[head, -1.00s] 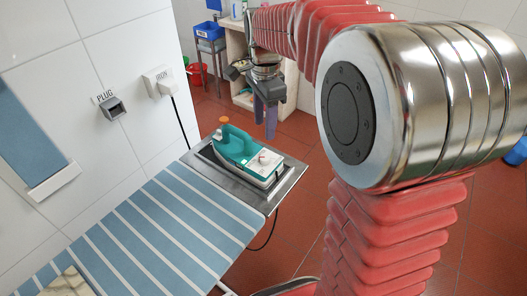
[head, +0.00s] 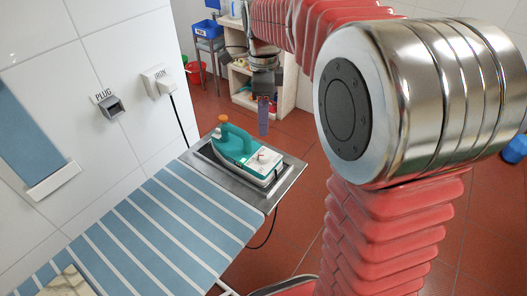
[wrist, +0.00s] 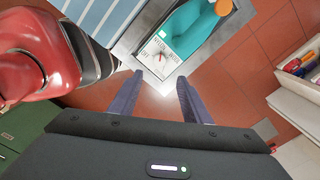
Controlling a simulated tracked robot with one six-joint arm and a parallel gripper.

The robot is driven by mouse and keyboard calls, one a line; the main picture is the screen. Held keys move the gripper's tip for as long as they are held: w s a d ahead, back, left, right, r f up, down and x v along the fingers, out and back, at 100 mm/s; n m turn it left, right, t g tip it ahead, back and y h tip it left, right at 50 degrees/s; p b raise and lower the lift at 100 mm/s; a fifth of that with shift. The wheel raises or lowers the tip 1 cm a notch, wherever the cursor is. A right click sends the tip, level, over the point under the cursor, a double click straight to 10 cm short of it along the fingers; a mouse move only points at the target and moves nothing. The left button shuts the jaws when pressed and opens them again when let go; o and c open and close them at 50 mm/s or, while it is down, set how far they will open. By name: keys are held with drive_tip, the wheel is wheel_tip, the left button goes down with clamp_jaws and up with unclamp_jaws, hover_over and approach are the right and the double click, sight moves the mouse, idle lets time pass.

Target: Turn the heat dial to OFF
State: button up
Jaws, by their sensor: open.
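The teal iron (head: 236,148) lies on the metal rest (head: 288,178) at the end of the striped ironing board (head: 180,212). Its heat dial (head: 261,157) is on the white plate at the heel, and the dial with a red pointer also shows in the wrist view (wrist: 161,57). My gripper (head: 263,130) hangs above and behind the iron's heel in the head view. In the wrist view my gripper (wrist: 157,82) is open and empty, with the dial beyond its fingertips, apart from them.
A wall socket marked IRON (head: 158,82) holds a plug with a black cord. An empty-looking PLUG fitting (head: 112,107) is beside it. A shelf unit (head: 240,88) stands behind, and red tiled floor (head: 290,130) is clear beyond the board.

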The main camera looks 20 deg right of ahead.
sight(264, 155)
wheel_tip(264, 155, down, 13)
drive_tip(key=shift+f, duration=0.1)
idle(0.5)
drive_tip(key=shift+c, duration=0.4)
drive_tip(key=c, duration=1)
drive_tip(key=shift+n, duration=0.4)
drive_tip(key=n, duration=0.9)
drive_tip(key=shift+n, duration=2.2)
